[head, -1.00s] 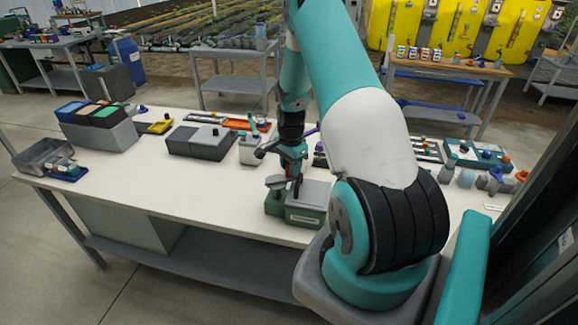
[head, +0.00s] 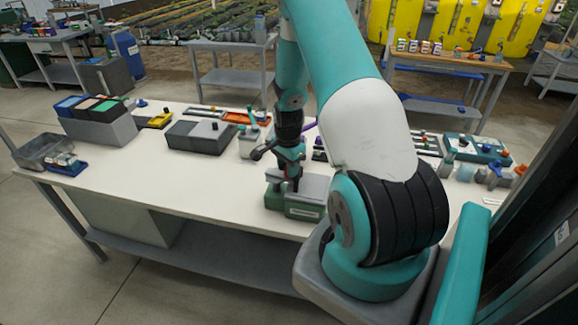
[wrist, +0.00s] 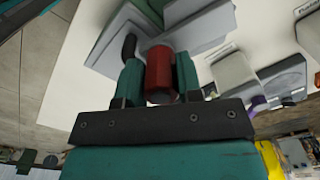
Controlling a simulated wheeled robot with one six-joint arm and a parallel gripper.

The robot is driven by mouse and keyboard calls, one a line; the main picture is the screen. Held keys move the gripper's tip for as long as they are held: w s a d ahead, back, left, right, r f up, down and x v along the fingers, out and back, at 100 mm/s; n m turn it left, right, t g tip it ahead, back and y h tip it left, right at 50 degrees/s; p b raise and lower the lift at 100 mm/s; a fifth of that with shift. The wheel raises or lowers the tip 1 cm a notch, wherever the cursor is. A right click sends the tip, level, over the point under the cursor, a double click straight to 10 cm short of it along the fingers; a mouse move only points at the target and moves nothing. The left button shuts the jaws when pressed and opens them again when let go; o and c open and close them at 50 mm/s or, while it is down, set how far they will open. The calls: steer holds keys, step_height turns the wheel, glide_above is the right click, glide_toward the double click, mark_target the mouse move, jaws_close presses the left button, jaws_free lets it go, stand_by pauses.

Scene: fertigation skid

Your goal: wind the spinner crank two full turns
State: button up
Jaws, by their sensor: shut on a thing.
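The spinner (head: 305,205) is a green box with a grey top near the front edge of the white bench, below my arm. My gripper (wrist: 160,78) is shut on the red crank knob (wrist: 160,72), which sits between its two green fingers in the wrist view. A dark curved part (wrist: 128,46) shows just left of the knob, and grey plates of the spinner (wrist: 185,25) lie beyond it. In the head view my gripper (head: 293,182) is low over the spinner and hides most of the crank.
A dark grey case (head: 198,137) and a white bottle-like container (head: 249,143) stand on the bench left of my gripper. Small bottles (head: 465,172) stand at the right.

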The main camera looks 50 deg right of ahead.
steer(key=shift+s+a, duration=0.1)
steer(key=shift+a, duration=0.6)
steer(key=shift+c, duration=0.2)
steer(key=shift+o, duration=0.2)
steer(key=shift+w+a, duration=0.25)
steer(key=shift+a, duration=0.25)
steer(key=shift+w+a, duration=0.25)
steer(key=shift+a, duration=0.25)
steer(key=shift+w, duration=0.1)
